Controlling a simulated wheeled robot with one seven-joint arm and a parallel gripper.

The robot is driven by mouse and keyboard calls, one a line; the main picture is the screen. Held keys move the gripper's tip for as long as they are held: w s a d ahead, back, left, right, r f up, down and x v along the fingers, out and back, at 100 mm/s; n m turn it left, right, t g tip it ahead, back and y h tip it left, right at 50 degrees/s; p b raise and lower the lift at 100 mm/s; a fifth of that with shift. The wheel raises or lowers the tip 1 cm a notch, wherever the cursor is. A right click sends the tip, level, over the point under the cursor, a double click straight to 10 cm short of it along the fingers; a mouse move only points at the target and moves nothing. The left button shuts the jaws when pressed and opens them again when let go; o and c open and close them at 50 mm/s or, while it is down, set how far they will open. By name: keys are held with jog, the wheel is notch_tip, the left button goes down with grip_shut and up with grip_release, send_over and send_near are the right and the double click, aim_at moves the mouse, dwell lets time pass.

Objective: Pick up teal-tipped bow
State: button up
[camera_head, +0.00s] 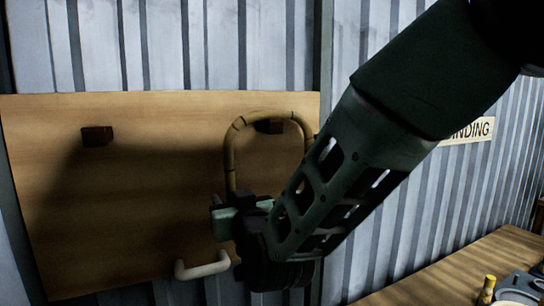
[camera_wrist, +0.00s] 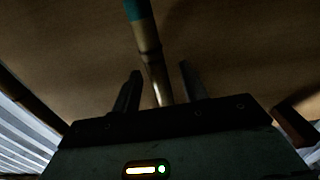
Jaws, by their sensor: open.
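The bow (camera_head: 274,115) is a bent tan rattan hoop, hanging upright in front of the wooden board by a dark peg. Its right leg is partly hidden behind my arm. In the wrist view one rattan leg (camera_wrist: 149,45) with a teal band (camera_wrist: 137,10) runs down between my fingers. My gripper (camera_head: 222,214) is at the lower end of the bow's left leg in the head view. In the wrist view my gripper (camera_wrist: 160,70) is open, with one finger on each side of the rod. I cannot tell whether either finger touches it.
The wooden board (camera_head: 60,200) stands against a corrugated metal wall (camera_head: 400,40). A dark peg block (camera_head: 97,136) sits bare at its left. A pale curved handle-like piece (camera_head: 203,266) is below my gripper. A wooden table (camera_head: 440,275) with a yellow item (camera_head: 488,285) is at lower right.

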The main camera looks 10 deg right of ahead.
grip_shut()
